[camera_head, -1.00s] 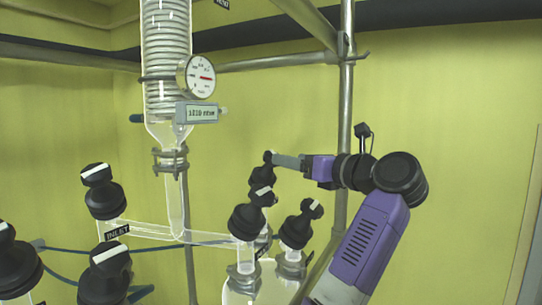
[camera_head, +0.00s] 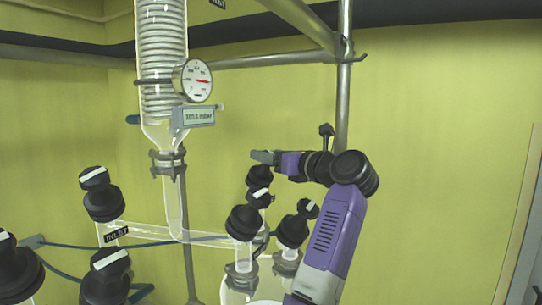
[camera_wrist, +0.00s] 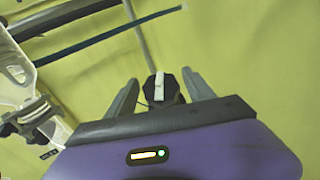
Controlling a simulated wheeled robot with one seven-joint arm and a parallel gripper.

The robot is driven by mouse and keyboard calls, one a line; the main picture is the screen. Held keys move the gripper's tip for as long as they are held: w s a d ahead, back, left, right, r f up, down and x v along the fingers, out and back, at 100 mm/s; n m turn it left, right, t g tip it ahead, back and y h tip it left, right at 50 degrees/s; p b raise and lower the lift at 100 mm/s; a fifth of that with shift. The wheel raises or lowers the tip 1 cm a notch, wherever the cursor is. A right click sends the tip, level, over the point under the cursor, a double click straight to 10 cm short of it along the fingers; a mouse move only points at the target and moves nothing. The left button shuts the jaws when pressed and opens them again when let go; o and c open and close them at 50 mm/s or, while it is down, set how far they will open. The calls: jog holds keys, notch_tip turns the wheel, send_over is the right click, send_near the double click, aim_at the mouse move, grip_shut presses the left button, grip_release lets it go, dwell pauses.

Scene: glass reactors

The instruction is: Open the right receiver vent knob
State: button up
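My gripper (camera_head: 264,157) is at the upper end of the rear black knob (camera_head: 259,178) in the head view, coming from the right. In the wrist view, my gripper (camera_wrist: 159,77) has its two fingers spread. A black knob with a white stripe (camera_wrist: 160,88) lies between them, with a gap on both sides. Whether it sits fully between the fingertips in depth is hard to tell. Two more black knobs with white stripes stand in front, a left one (camera_head: 245,221) and a right one (camera_head: 294,230). No readable label marks the right receiver vent knob.
A glass condenser (camera_head: 163,75) with a round gauge (camera_head: 193,80) and a display (camera_head: 197,117) stands at left. Black valves stand lower left, near an INLET label (camera_head: 117,235). Metal pole (camera_head: 344,90) rises behind my arm. The right side is open wall.

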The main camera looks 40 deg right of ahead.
jog(key=c, duration=1.1)
jog(key=shift+d+n+y, duration=0.1)
jog(key=shift+n+y, duration=0.3)
jog(key=shift+y, duration=0.1)
jog(key=n+y, duration=0.3)
jog(key=shift+r+n, duration=0.1)
jog(key=shift+n, duration=0.2)
jog(key=shift+n+g+y, duration=0.75)
jog(key=shift+n+y, duration=0.65)
jog(key=shift+n, duration=0.1)
jog(key=shift+n+g+y, duration=0.75)
jog(key=shift+n+y, duration=0.65)
jog(key=shift+n, duration=0.1)
jog(key=shift+n+y, duration=0.3)
jog(key=o, duration=1.4)
